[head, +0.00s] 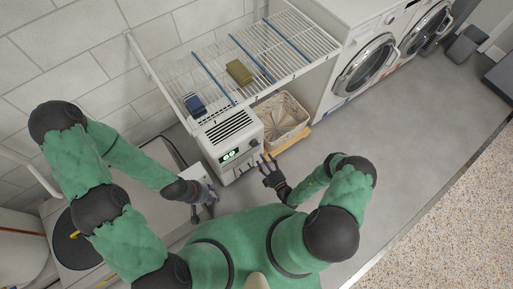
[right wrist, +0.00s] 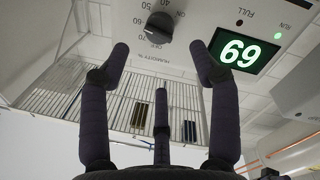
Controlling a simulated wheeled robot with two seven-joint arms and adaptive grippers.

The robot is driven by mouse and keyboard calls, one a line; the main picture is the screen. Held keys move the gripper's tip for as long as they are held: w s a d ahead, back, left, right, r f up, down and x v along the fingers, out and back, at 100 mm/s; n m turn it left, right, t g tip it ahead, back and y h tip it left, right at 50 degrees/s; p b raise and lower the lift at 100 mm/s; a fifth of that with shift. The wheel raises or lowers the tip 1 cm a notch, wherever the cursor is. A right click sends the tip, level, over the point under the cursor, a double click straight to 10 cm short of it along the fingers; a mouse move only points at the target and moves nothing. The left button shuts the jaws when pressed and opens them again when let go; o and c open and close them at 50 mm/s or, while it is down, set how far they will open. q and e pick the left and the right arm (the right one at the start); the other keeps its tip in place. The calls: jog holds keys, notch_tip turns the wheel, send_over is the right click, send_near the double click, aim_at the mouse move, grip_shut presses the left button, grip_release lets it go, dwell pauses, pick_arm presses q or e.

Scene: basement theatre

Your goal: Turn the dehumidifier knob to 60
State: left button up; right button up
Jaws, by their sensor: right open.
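The white dehumidifier (head: 241,127) stands on the floor, its top grille and front panel visible in the head view. Its dark round knob (right wrist: 159,27) is at the top of the right wrist view, ringed by a printed humidity scale; the number its mark points at is not clear. The lit green display (right wrist: 238,52) appears to read 69. My right gripper (right wrist: 159,58) is open and empty, its fingers pointing at the panel, with the knob apart from and just beyond the fingertips. In the head view my right gripper (head: 268,164) is near the panel. My left gripper (head: 207,196) is left of the dehumidifier; its fingers are unclear.
A wire rack (head: 260,60) is behind the dehumidifier, with a blue item (head: 195,104) and an olive item (head: 239,72) on it. A wicker basket (head: 283,117) is beside the dehumidifier. Front-loading machines (head: 363,67) line the back. Grey floor (head: 420,135) to the right is clear.

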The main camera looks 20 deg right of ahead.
aim_at(254, 144)
jog(key=b+x, duration=0.1)
jog(key=x, duration=0.6)
jog(key=shift+w, duration=0.3)
jog(key=shift+a, duration=0.15)
